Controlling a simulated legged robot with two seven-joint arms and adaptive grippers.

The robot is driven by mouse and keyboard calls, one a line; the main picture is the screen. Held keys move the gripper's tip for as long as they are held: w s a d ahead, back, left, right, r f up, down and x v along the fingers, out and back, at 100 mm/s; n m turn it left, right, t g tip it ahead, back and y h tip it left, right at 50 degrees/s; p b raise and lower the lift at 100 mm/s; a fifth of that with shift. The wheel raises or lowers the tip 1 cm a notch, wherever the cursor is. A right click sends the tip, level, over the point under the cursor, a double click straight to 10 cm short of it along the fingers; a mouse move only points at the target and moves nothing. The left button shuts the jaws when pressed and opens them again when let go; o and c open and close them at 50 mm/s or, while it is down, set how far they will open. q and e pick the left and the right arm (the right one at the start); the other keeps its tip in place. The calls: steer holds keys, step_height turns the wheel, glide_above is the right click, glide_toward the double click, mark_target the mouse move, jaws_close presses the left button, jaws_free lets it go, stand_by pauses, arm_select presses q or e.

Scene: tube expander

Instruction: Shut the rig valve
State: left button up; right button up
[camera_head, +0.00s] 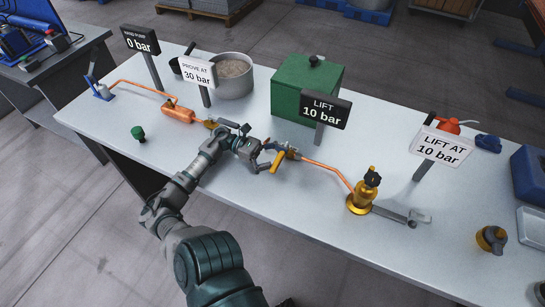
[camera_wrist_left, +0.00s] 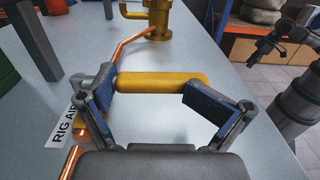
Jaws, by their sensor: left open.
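The rig valve shows as a yellow lever handle (camera_head: 277,162) on the copper line in the middle of the bench. In the left wrist view the yellow handle (camera_wrist_left: 165,82) lies crosswise between my fingertips. My left gripper (camera_head: 267,157) is open around the handle, with one blue-padded finger near each end; it also shows in the left wrist view (camera_wrist_left: 163,95). Whether a finger touches the handle is hard to tell. A "RIG AIR" label (camera_wrist_left: 63,129) lies beside the line. My right gripper (camera_wrist_left: 270,44) seems to show dark at the right edge, away from the bench.
A copper pipe (camera_head: 328,170) runs right to a brass valve body (camera_head: 360,198). A copper cylinder (camera_head: 178,113) lies at left. The bench front (camera_head: 290,225) is clear.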

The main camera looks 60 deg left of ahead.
arm_select(q)
steer(key=v, duration=1.2)
steer(key=shift+a+f, duration=0.1)
steer(key=shift+a, duration=0.1)
steer(key=shift+d, duration=0.15)
steer(key=shift+d, duration=0.15)
